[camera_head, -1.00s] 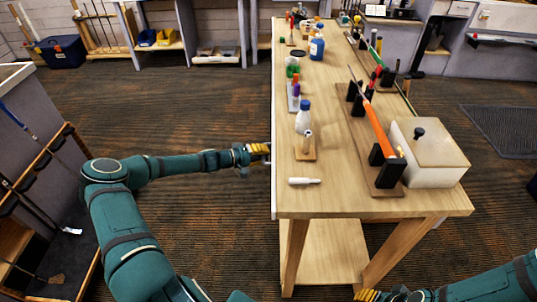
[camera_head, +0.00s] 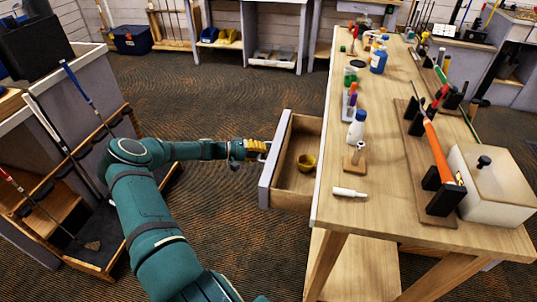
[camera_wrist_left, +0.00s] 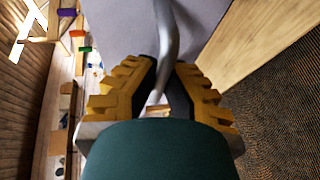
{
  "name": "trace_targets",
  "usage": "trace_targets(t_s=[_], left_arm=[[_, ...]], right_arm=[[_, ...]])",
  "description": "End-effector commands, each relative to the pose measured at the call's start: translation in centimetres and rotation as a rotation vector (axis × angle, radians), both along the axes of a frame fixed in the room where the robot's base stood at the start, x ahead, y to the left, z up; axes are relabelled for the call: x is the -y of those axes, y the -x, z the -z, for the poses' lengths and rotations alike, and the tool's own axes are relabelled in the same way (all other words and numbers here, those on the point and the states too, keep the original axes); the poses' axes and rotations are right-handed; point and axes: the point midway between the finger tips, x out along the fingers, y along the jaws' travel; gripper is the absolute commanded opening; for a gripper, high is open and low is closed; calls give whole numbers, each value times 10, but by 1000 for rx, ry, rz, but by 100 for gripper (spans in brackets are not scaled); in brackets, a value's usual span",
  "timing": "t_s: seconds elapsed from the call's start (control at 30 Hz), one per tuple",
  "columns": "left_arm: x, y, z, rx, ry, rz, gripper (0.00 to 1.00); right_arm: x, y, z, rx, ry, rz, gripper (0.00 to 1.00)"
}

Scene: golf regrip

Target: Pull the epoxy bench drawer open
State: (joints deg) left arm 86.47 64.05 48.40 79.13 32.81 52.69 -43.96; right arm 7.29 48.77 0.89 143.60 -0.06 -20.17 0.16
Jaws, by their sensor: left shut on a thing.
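The epoxy bench drawer (camera_head: 276,165) stands pulled out from the left side of the wooden bench (camera_head: 385,203). Its grey front faces left, and a small yellow cup-like item (camera_head: 306,163) sits inside. My left gripper (camera_head: 262,149) is at the drawer front, its yellow fingers shut on the handle. In the left wrist view the grey bar handle (camera_wrist_left: 167,45) runs between the yellow-padded fingers (camera_wrist_left: 160,95), with the grey drawer front behind it. My right gripper is not in view.
On the bench top are a white-and-blue bottle (camera_head: 356,127), a white tube (camera_head: 349,193), a club clamp stand (camera_head: 439,190) and a pale box (camera_head: 492,185). A rack of golf clubs (camera_head: 75,200) stands at left. Carpeted floor lies open between.

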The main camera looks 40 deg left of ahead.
Motion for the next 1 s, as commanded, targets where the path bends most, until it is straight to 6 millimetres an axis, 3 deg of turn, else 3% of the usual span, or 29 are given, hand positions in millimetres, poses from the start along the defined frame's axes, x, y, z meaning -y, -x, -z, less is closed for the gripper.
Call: trace_targets(t_s=[0.37,0.4,0.47,0.8,1.0], left_arm=[[-2,0,0,0,0,-2,0],[-2,0,0,0,0,-2,24],[-2,0,0,0,0,-2,41],[-2,2,0,0,0,-1,41],[-17,21,-5,-1,-2,-3,41]], right_arm=[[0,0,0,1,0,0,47],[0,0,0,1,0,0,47],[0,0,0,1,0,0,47],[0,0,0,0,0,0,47],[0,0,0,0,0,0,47]])
